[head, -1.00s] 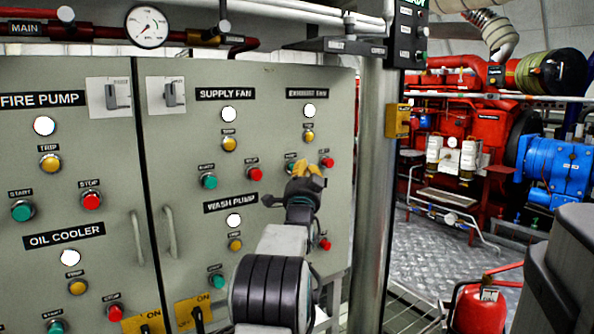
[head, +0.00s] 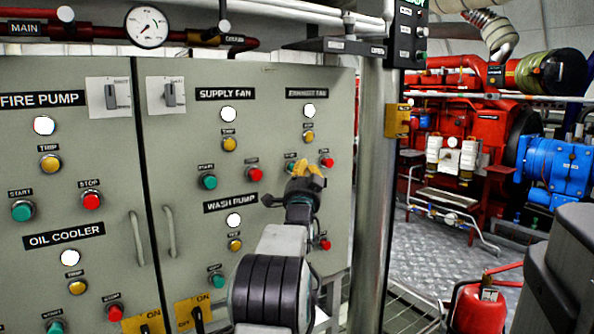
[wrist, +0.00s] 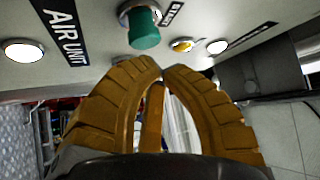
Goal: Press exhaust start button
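The exhaust fan section is at the right of the grey cabinet in the head view, under an "EXHAUST FAN" label (head: 307,93). Its red button (head: 327,162) shows right of my gripper (head: 299,166). The green start button there is mostly hidden behind my gripper. In the wrist view a green button (wrist: 144,30) in a metal collar stands just beyond my yellow fingertips, beside a small label. My gripper (wrist: 161,69) has its fingertips together with nothing between them. A small gap shows between the fingertips and the green button; contact is not visible.
The supply fan's green (head: 208,181) and red (head: 255,174) buttons lie left of my gripper. The wash pump label (head: 230,203) is lower left. A steel post (head: 374,190) stands close on the right. A red extinguisher (head: 479,307) is on the floor.

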